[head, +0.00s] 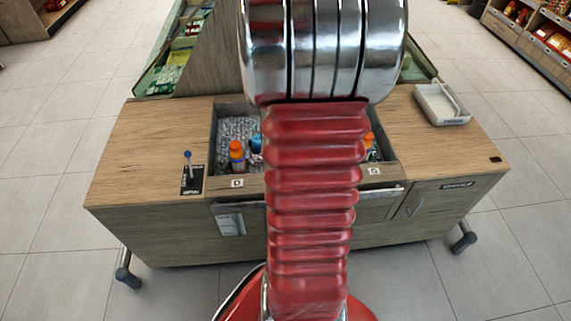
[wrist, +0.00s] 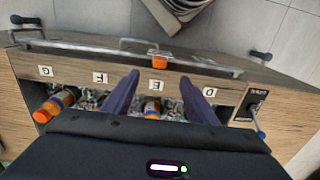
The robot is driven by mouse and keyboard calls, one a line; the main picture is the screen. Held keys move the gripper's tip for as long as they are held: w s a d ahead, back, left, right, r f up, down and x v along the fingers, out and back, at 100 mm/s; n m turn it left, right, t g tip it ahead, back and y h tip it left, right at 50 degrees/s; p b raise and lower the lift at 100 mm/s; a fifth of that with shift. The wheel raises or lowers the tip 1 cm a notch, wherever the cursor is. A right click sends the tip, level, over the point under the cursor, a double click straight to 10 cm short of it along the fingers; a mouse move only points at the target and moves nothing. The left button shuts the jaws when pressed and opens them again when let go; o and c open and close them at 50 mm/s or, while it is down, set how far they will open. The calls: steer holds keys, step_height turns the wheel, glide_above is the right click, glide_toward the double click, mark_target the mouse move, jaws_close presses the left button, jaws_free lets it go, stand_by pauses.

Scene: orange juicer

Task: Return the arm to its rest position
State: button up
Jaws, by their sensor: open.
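My gripper (wrist: 160,78) shows in the wrist view. Its two dark fingers are spread apart over the counter's sunken bin, with no object held between them. An orange-and-white bottle (wrist: 152,108) stands in the bin behind the gap between the fingers, near the label E. In the head view my red ribbed arm covers the middle of the counter and my gripper is hidden.
A wooden counter (head: 150,145) has a bin with orange bottles (head: 237,158) and one blue-topped bottle (head: 256,150). A blue-knobbed lever (head: 188,165) stands on the left. A white tray (head: 440,105) lies on the right. A rail (wrist: 100,53) runs along the front.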

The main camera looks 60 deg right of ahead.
steer(key=shift+a, duration=0.1)
stand_by(0.3)
steer(key=w+a+r+n+t, duration=0.1)
steer(key=a+r+n+t, duration=0.1)
steer(key=a+r, duration=0.4)
steer(key=w+a+r+n+t, duration=0.1)
steer(key=a+r+n, duration=0.3)
steer(key=a, duration=1)
steer(key=w+a+r+n+t, duration=0.1)
steer(key=a+r+n+t, duration=0.1)
steer(key=a+r, duration=0.8)
steer(key=shift+a+n+t, duration=0.3)
steer(key=shift+a+n, duration=0.25)
steer(key=shift+n, duration=0.35)
steer(key=shift+c, duration=0.2)
